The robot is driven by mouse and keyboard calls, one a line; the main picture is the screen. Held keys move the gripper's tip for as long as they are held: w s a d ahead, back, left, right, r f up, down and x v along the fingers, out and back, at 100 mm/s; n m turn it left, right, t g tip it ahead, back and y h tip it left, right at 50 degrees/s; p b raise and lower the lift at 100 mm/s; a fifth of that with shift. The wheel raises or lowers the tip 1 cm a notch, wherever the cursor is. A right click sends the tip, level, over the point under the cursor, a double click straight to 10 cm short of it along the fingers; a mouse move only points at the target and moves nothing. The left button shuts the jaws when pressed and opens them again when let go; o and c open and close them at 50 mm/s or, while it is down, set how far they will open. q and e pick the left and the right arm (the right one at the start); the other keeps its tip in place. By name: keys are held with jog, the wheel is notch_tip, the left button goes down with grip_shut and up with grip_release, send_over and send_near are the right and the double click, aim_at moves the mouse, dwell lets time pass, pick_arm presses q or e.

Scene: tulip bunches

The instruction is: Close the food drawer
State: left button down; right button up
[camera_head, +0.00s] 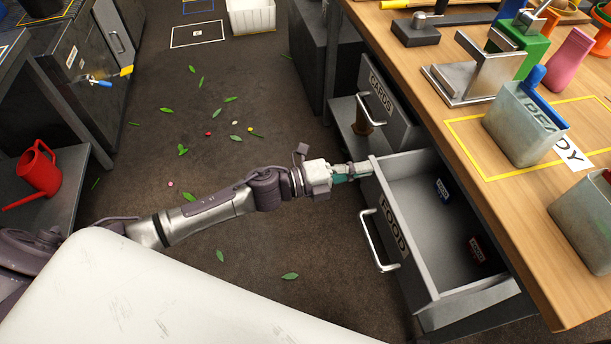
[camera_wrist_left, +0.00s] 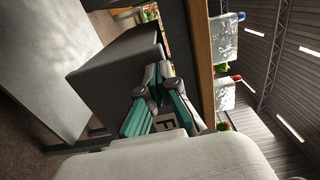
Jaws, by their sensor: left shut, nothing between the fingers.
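The food drawer (camera_head: 393,230) is pulled out from under the wooden workbench, its grey front marked FOOD with a bar handle (camera_head: 370,243). Two small packets, one blue (camera_head: 443,189) and one red (camera_head: 477,249), lie inside. My left gripper (camera_head: 364,169) is shut and empty at the far front corner of the drawer; I cannot tell whether it touches. The left wrist view shows its teal fingers (camera_wrist_left: 160,75) closed together near the drawer front, where part of the lettering shows. My right gripper is not in view.
The cards drawer (camera_head: 388,110) is beside it, with a handle. The workbench top (camera_head: 440,120) holds metal tins, a pink bottle (camera_head: 570,60) and a steel stand (camera_head: 485,70). Leaves litter the dark floor (camera_head: 230,140). A red watering can (camera_head: 38,172) stands at left.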

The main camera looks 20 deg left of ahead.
aim_at(391, 163)
pick_arm(q)
jog(key=x, duration=0.7)
jog(key=shift+d, duration=0.1)
jog(key=x, duration=0.6)
jog(key=shift+b, duration=0.4)
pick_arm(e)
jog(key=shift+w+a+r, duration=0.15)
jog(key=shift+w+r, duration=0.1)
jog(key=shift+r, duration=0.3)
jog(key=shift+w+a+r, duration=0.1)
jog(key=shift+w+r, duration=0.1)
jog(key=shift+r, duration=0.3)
pick_arm(q)
jog(key=shift+w+r, duration=0.15)
jog(key=shift+r, duration=0.1)
